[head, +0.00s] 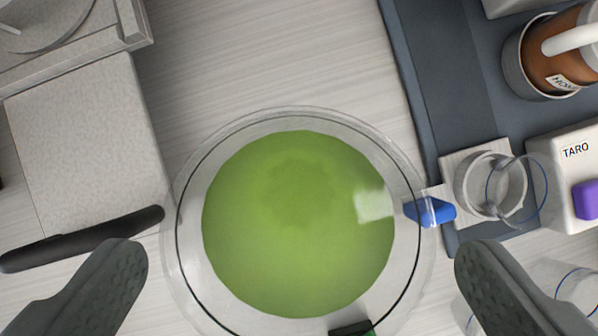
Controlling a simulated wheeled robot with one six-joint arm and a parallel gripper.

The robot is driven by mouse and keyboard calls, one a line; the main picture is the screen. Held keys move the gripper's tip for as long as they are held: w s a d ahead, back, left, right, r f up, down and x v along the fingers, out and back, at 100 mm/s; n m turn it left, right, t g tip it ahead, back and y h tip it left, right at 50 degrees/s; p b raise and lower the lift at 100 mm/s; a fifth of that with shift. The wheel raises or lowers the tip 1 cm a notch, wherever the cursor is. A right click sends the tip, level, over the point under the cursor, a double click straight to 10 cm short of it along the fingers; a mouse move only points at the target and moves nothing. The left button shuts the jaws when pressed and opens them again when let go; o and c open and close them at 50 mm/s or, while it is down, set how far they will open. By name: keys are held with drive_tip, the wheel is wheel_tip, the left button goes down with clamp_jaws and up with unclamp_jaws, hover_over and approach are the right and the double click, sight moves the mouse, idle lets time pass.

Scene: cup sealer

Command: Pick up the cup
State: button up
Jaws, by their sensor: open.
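A clear cup (298,225) with green contents fills the middle of the head view, seen from above. Its rim is round and transparent. My gripper (298,272) is open, with one dark grey finger at the lower left and the other at the lower right. The cup lies between the two fingers in the picture, with a gap on each side. I cannot tell the height of the fingers against the cup.
A light grey machine part with a black handle (85,238) is at the left. A dark tray (425,75) at the right holds a brown jar (560,60), a TARO container (572,150) and a small clear cup (515,190). A blue piece (432,212) sits by the cup's right rim. Bare table shows above.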

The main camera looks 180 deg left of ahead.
sight(297, 262)
drive_tip(key=shift+x, duration=2.8)
drive_tip(key=shift+a, duration=0.1)
drive_tip(key=shift+c, duration=0.2)
drive_tip(key=c, duration=1.3)
drive_tip(key=shift+c, duration=0.2)
drive_tip(key=shift+r, duration=0.1)
